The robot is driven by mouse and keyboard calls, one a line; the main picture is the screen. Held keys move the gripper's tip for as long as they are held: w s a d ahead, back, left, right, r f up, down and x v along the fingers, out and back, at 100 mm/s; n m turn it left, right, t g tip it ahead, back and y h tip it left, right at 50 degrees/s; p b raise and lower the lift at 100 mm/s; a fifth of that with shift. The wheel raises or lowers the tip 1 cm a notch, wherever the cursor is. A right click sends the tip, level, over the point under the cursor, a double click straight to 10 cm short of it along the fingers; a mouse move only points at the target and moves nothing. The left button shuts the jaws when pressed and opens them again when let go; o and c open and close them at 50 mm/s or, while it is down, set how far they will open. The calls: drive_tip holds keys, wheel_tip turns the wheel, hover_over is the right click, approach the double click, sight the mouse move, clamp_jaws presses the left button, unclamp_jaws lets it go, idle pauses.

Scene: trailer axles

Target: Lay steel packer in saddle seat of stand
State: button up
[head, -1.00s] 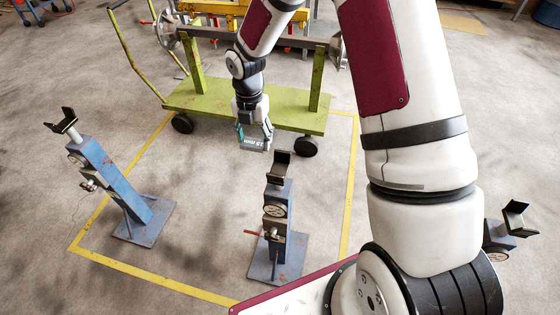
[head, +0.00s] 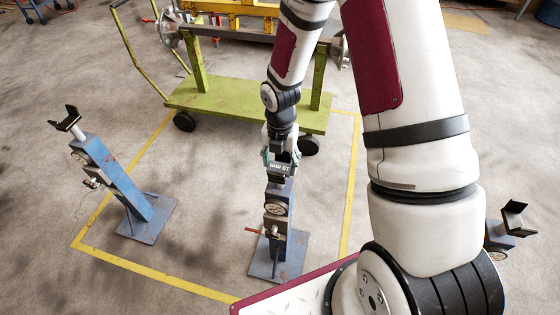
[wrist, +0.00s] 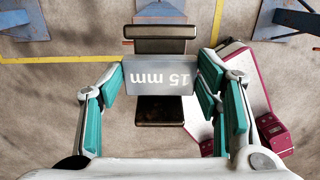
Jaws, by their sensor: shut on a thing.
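The steel packer (wrist: 161,76) is a grey block marked "15 mm", reading upside down in the wrist view. It also shows in the head view (head: 279,168). My gripper (head: 280,163) is shut on it, with teal-padded fingers at its two sides. The packer is over the saddle (wrist: 160,111) of the middle blue stand (head: 277,222). From above, dark saddle plates show on both sides of the packer, which covers the seat's middle. Whether the packer touches the seat, or a small gap remains, I cannot tell. In the head view my gripper and the packer hide most of the saddle.
A second blue stand (head: 116,182) leans at left, and another saddle stand (head: 510,225) shows at right, partly behind my arm. A green cart (head: 230,103) with an axle stands behind. A yellow floor line (head: 150,276) surrounds the middle stand.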

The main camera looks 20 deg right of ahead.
drive_tip(key=o, duration=1.4)
drive_tip(key=shift+f, duration=0.1)
drive_tip(key=shift+o, duration=0.2)
